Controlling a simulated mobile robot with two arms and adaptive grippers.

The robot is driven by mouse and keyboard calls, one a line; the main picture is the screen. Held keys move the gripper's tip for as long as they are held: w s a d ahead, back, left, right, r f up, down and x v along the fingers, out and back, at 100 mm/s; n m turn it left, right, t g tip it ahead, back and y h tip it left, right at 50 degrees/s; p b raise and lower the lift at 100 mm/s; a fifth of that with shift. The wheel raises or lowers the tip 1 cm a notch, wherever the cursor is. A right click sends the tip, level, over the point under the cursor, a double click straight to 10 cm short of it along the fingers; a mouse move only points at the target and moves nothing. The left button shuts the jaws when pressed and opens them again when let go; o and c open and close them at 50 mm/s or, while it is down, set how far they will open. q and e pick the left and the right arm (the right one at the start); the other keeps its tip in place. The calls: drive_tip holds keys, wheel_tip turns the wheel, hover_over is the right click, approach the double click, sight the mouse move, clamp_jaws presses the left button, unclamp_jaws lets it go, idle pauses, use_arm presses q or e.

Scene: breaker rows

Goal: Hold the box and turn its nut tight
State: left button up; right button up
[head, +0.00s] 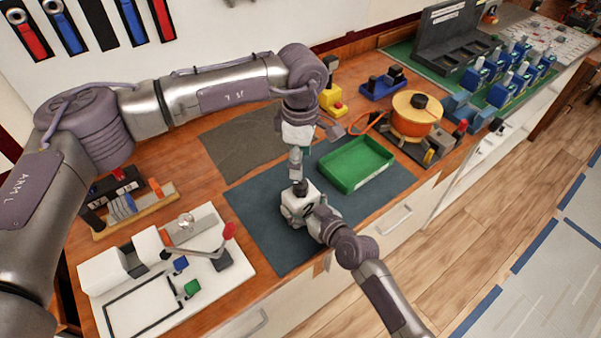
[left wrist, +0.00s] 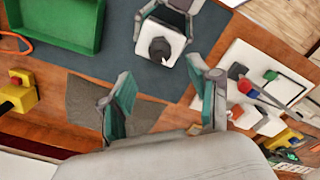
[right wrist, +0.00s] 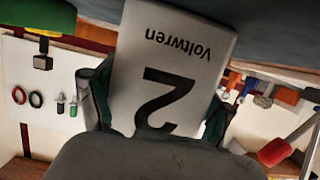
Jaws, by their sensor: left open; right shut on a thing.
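The white box (head: 290,207) is over the dark mat (head: 258,220); the head view does not clearly show whether it touches the mat. A black nut (head: 301,188) sits on the box's top, and it also shows in the left wrist view (left wrist: 159,49). My right gripper (right wrist: 155,105) is shut on the box, one finger on each side. The box's face reads "Voltwren" and "2", upside down in the right wrist view. My left gripper (left wrist: 160,74) is open and empty above the box, with the nut beyond its fingertips.
A green tray (head: 352,182) lies on the mat right of the box. A white fixture board (head: 205,285) with a red-knobbed lever stands at left. An orange round container (head: 417,113) and yellow block (head: 331,97) are behind. The mat's front left is clear.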

use_arm(q)
wheel_tip(320, 180, up, 4)
drive_tip(key=shift+r, duration=0.1)
idle(0.5)
use_arm(e)
drive_tip(key=o, duration=1.5)
drive_tip(key=shift+c, duration=0.2)
drive_tip(key=v, duration=1.2)
